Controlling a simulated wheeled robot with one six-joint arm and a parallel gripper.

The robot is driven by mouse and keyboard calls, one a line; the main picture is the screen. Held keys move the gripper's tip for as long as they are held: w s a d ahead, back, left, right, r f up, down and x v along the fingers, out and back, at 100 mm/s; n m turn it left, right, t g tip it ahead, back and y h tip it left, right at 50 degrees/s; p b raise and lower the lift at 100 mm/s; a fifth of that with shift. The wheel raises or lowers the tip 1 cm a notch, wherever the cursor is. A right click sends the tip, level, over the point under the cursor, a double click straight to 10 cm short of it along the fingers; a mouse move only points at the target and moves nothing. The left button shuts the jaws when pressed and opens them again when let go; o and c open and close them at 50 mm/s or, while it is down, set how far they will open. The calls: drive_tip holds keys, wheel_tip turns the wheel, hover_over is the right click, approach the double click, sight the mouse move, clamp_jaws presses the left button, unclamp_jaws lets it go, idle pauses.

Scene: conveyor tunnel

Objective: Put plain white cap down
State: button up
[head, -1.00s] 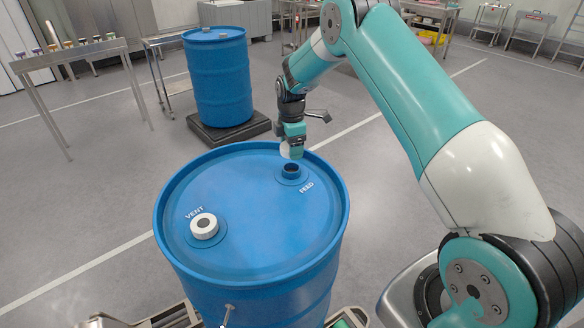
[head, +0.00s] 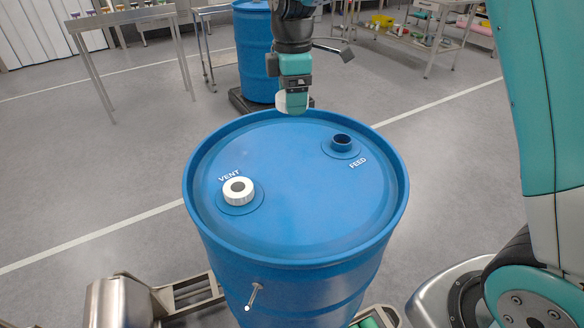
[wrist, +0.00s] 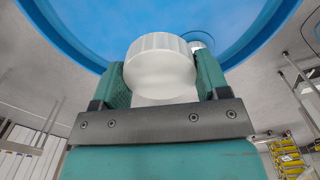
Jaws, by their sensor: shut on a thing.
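My gripper (head: 292,103) is shut on the plain white cap (wrist: 160,65), which sits between the two teal fingers in the wrist view. In the head view the cap (head: 282,101) is mostly hidden behind the fingers. The gripper is in the air over the far side of the blue drum (head: 290,215), left of the FEED opening (head: 342,142). The FEED neck is dark and open, with no cap on it. A white cap with a dark centre (head: 238,191) sits on the VENT opening at the left of the drum top.
A second blue drum (head: 256,60) stands on a dark pallet behind. A metal table (head: 120,16) is at the back left, and a shelf cart (head: 420,40) is at the back right. The middle of the drum top is clear.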

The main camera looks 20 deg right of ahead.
hover_over(296, 170)
wheel_tip(296, 170, down, 13)
drive_tip(key=shift+r+p, duration=0.15)
drive_tip(key=shift+p, duration=0.2)
drive_tip(key=shift+f, duration=2.45)
drive_tip(key=shift+f, duration=0.15)
drive_tip(key=o, duration=1.1)
wheel_tip(296, 170, up, 12)
drive_tip(key=s+a+r+m+y, duration=0.1)
drive_tip(key=s+r+m, duration=0.2)
drive_tip(key=s, duration=0.6)
drive_tip(key=s+a+r+m+y, duration=0.1)
drive_tip(key=s+a+r+m, duration=0.1)
drive_tip(key=s, duration=0.8)
drive_tip(key=s+a+r+m+y+b, duration=0.1)
drive_tip(key=s+r+m, duration=0.3)
drive_tip(key=s, duration=0.6)
drive_tip(key=shift+a+y, duration=0.6)
drive_tip(key=shift+a, duration=0.1)
